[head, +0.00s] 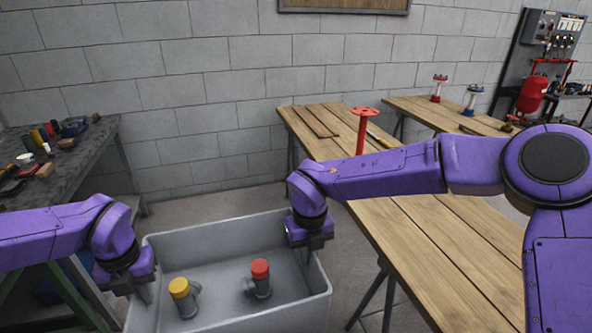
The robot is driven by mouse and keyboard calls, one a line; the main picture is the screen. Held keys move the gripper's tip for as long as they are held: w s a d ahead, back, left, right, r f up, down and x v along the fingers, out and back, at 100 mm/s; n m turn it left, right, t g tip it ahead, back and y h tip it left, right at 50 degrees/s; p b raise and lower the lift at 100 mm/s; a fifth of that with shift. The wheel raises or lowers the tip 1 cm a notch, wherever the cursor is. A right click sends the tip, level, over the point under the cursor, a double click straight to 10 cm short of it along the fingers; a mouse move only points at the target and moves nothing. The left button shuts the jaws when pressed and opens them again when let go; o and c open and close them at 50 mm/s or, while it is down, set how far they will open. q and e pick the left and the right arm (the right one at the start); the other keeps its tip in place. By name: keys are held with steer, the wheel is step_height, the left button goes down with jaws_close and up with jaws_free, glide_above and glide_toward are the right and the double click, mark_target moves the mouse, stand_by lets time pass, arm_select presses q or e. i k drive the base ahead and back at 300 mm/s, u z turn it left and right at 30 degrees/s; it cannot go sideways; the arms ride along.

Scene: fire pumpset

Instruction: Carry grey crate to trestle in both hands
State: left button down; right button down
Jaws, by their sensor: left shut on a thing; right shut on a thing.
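The grey crate (225,233) is in the lower middle of the head view, left of the near trestle table. Inside it stand a grey fitting with a yellow cap (182,291) and a grey fitting with a red cap (260,272). My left gripper (143,294) is shut on the crate's left wall. My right gripper (309,246) is shut on the crate's right wall. The fingertips are partly hidden. The wooden trestle (425,250) runs along the crate's right side, and my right arm crosses over it. The crate's near end is cut off by the frame.
A red flanged stand (362,130) and wooden strips (316,121) occupy the trestle's far end; its near boards look clear. A dark bench (60,165) with small items stands left. A block wall closes the back.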

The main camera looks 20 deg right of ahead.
mark_target(434, 232)
steer(key=i, duration=2)
steer(key=z, duration=3.05)
steer(key=i, duration=0.5)
